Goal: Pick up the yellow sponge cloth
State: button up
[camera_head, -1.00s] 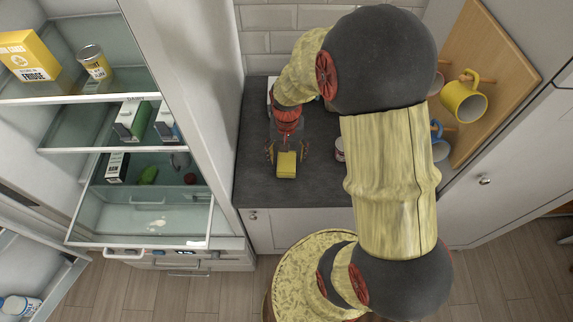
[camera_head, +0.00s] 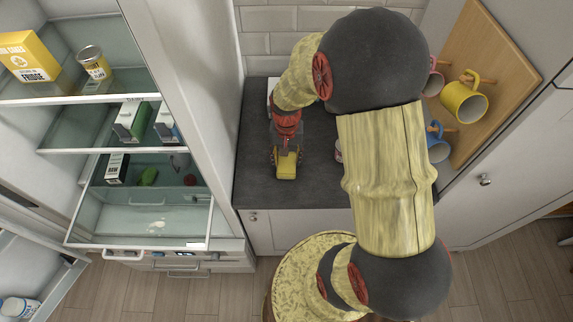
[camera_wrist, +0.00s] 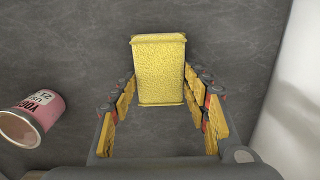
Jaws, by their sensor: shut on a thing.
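The yellow sponge cloth (camera_head: 287,168) is a small yellow block at the slate worktop's front part in the head view. In the wrist view the sponge cloth (camera_wrist: 158,68) is upper centre, its near part between the fingers. My gripper (camera_head: 287,157) is shut on it, with one finger against each side. In the wrist view my gripper (camera_wrist: 158,88) has its yellow-padded fingers angled in towards the sponge. The sponge appears to be at worktop level; I cannot tell whether it touches the surface.
A pink-and-white yogurt cup (camera_wrist: 42,112) lies left in the wrist view; my arm mostly hides it in the head view. Mugs, including a yellow mug (camera_head: 464,100), hang on a wooden board (camera_head: 500,60) at right. An open fridge (camera_head: 180,60) stands left.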

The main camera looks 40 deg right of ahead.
aim_at(286, 161)
jog(key=shift+c, duration=1.2)
jog(key=shift+r, duration=0.5)
notch_tip(286, 161, up, 2)
jog(key=shift+r+p, duration=0.15)
jog(key=shift+p, duration=0.2)
jog(key=s+r, duration=0.1)
jog(key=s+a+r, duration=0.1)
jog(key=r, duration=0.1)
jog(key=s+a+r+p, duration=0.1)
jog(key=r, duration=0.1)
jog(key=shift+s+a+r, duration=0.15)
jog(key=shift+s+r, duration=0.05)
jog(key=shift+s, duration=0.15)
jog(key=s+a+r+p, duration=0.1)
jog(key=s+a+r, duration=0.3)
jog(key=s, duration=0.4)
jog(key=shift+s+a+r, duration=0.15)
jog(key=shift+a, duration=0.35)
